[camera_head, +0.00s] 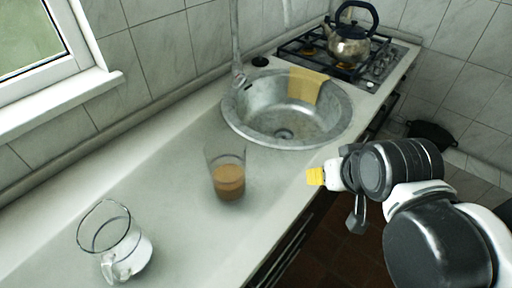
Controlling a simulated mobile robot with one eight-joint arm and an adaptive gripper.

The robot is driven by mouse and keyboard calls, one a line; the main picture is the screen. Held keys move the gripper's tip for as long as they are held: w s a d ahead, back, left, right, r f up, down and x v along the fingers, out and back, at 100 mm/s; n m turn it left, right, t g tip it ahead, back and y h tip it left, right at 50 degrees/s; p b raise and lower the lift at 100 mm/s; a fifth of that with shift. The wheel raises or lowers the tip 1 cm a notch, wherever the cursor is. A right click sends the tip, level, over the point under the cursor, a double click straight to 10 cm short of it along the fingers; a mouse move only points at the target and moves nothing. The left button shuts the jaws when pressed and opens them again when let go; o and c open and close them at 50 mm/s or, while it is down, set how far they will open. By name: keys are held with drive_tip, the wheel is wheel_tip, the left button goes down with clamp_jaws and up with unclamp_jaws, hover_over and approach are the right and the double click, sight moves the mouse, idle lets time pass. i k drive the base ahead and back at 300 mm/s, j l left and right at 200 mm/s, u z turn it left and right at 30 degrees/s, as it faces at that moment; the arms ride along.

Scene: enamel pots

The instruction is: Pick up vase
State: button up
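No object here is clearly a vase. A tall clear glass vessel (226,174) with brown contents in its lower half stands upright on the counter, left of my gripper. A clear glass mug-like vessel (112,240) with a white lower part stands at the lower left; I cannot tell if either is the vase. My gripper (318,177) is at the counter's front edge, right of the tall glass and apart from it. A yellow tip shows at its end, and a dark part hangs below. Its finger opening is not clear from this angle.
A round metal sink (285,130) with a yellow cloth (307,85) on its rim lies behind the tall glass. A kettle (350,45) stands on the gas hob (375,72) at the back. The counter (165,190) between the two glass vessels is clear.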

sight(225, 154)
drive_tip(key=k+j+u, duration=0.4)
drive_tip(key=k, duration=0.15)
drive_tip(key=k+j+u, duration=0.45)
drive_tip(key=k, duration=0.1)
